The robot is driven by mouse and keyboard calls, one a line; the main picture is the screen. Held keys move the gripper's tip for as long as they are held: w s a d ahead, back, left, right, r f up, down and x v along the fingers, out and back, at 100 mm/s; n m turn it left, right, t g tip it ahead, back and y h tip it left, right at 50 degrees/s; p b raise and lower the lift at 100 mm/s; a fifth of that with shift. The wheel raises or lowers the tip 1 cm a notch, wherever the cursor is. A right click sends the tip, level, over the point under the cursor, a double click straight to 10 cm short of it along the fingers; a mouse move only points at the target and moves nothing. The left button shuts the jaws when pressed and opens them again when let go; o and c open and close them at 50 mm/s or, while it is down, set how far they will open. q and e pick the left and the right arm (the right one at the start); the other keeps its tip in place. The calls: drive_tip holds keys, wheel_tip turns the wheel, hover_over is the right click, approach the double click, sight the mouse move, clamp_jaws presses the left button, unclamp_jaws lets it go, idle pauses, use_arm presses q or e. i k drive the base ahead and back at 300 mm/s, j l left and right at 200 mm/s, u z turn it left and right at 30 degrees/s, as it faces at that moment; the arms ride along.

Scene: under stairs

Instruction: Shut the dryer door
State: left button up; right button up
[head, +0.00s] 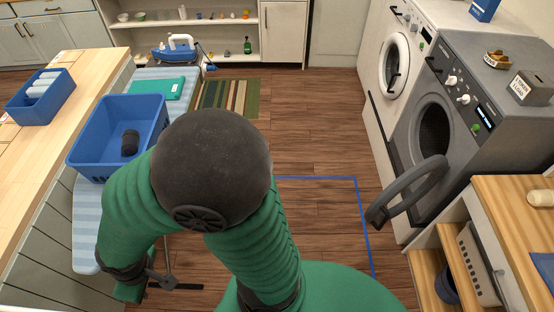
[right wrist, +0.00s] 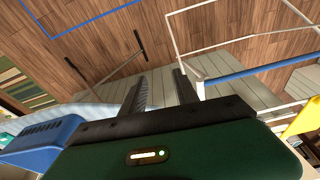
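The dark grey dryer (head: 465,110) stands at the right in the head view. Its round opening shows dark, and its ring-shaped door (head: 412,190) stands open, swung out toward me over the floor. My right arm bends across the middle of the head view. My right gripper (head: 182,270) is low at the left, beside the ironing board and far from the door. In the right wrist view, the fingers of my right gripper (right wrist: 160,78) are apart with nothing between them. The dryer is not seen in that view. My left gripper is not in view.
A white washer (head: 405,50) stands beyond the dryer. A wooden step unit (head: 510,190) stands nearer at right. A blue basket (head: 95,160) holding a dark item sits on the striped ironing board (head: 88,220). The wooden floor before the dryer is clear, with a blue line marked on it.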

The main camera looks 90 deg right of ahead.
sight(376, 213)
drive_tip(key=z, duration=4.15)
drive_tip(key=k+l+z, duration=0.15)
drive_tip(key=z, duration=0.3)
